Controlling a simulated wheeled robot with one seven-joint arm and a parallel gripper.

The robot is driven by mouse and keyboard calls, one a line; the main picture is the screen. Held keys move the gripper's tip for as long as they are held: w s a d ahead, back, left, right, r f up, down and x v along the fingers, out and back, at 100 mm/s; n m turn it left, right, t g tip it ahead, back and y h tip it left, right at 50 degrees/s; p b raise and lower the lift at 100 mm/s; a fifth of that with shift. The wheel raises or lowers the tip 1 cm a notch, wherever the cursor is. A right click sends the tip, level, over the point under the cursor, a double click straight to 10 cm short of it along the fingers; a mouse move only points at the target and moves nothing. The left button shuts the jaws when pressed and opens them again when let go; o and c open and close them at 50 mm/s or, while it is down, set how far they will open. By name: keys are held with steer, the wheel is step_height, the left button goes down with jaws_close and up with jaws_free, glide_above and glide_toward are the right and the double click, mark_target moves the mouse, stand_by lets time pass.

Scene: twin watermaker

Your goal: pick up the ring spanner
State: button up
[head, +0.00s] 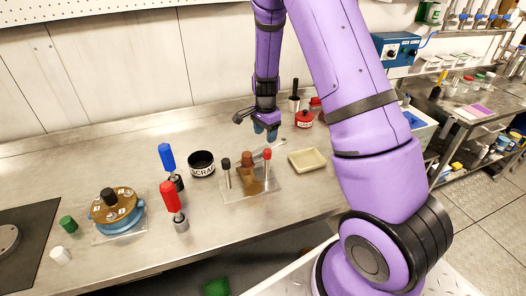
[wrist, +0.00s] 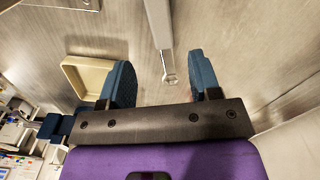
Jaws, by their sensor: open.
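The ring spanner (wrist: 168,72) shows in the wrist view as a pale metal shank with a small ring end, between my two blue fingertips in the picture. In the head view the spanner (head: 272,147) is a thin light-grey piece just below my gripper, partly hidden. My gripper (wrist: 162,78) is open, with nothing between its fingers. In the head view my gripper (head: 265,133) points down over the bench, behind the clear stand (head: 236,191). I cannot tell the exact height between fingers and spanner.
A cream tray (head: 308,160) lies to the right; it also shows in the wrist view (wrist: 82,68). A black scrap cup (head: 202,163), red pot (head: 304,119) and red-handled tool (head: 170,197) stand nearby. The bench's back left is clear.

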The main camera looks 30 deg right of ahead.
mark_target(263, 148)
steer(key=shift+w+a+f, duration=0.1)
steer(key=shift+a+f, duration=0.1)
steer(key=shift+f, duration=1.35)
steer(key=shift+w+a+f, duration=0.1)
steer(key=shift+a+f, duration=0.1)
steer(key=shift+f, duration=1.3)
jaws_close()
